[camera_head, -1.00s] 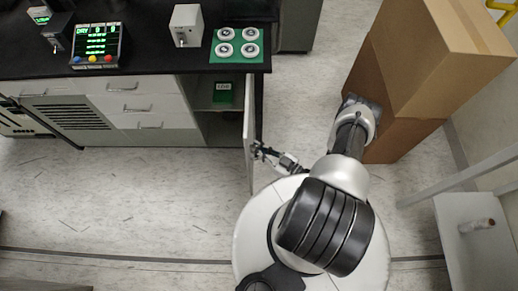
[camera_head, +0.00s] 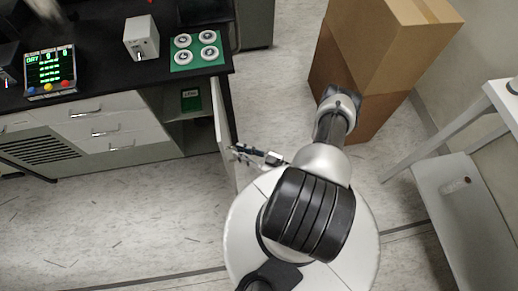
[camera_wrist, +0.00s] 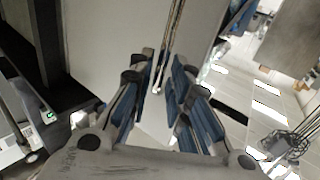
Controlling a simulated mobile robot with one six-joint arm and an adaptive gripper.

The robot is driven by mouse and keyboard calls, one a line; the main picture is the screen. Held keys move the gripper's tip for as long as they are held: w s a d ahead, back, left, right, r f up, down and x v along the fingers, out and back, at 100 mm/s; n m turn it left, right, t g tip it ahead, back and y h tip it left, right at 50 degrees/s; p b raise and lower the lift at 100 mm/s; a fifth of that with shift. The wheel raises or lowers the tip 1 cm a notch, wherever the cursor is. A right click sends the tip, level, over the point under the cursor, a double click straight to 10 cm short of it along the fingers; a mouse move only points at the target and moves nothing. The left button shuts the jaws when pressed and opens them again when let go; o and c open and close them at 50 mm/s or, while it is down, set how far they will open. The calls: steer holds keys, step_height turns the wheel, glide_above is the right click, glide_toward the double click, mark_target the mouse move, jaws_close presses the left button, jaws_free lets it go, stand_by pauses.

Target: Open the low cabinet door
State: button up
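The low cabinet door (camera_head: 223,125) stands open, swung out from the right end of the cabinet, about square to its front. The open compartment (camera_head: 190,128) shows dark inside with a small green box (camera_head: 191,100) in it. My gripper (camera_head: 238,152) is at the right-hand face of the door, near its free end. In the wrist view, the pale door panel (camera_wrist: 105,35) fills the upper left. The metal door handle (camera_wrist: 172,40) runs down between the blue-padded fingertips of my gripper (camera_wrist: 162,72). Gaps show beside the handle, so the fingers look open around it.
Drawers (camera_head: 105,125) sit left of the compartment under the black counter (camera_head: 105,80). Stacked cardboard boxes (camera_head: 385,50) stand at the upper right. A grey-white shelf unit (camera_head: 450,215) is on the right. The floor (camera_head: 120,220) in front of the drawers is clear.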

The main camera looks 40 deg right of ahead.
steer(key=v, duration=0.9)
steer(key=shift+s, duration=0.1)
